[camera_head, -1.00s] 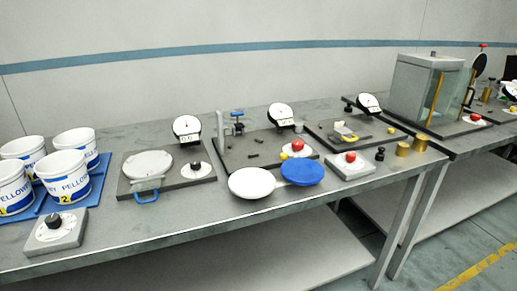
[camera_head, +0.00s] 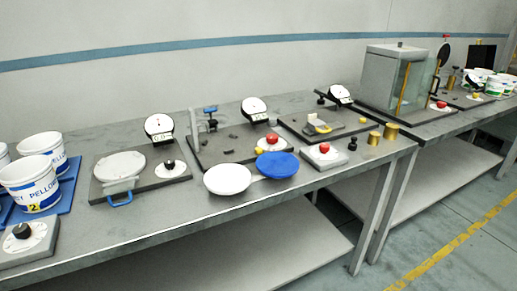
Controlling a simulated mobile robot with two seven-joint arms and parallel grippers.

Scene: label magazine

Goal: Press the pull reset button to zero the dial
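Several dial stations stand on the long grey bench. The left station has a round white plate, a dial (camera_head: 159,127) and a black knob (camera_head: 170,164). The middle station has a clamp post with a blue handle, a dial (camera_head: 254,108), a red button (camera_head: 272,139) and a yellow button (camera_head: 259,150). The third station has a dial (camera_head: 340,94) and a small yellow piece. A separate grey box with a red button (camera_head: 325,148) sits at the front edge. I cannot tell which button is the pull reset, and the dial readings are too small. Neither gripper is in view.
White buckets (camera_head: 31,186) stand at left on a blue mat. Brass weights (camera_head: 391,131) sit at the right end. A glass-sided cabinet (camera_head: 398,80) stands on the second bench.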

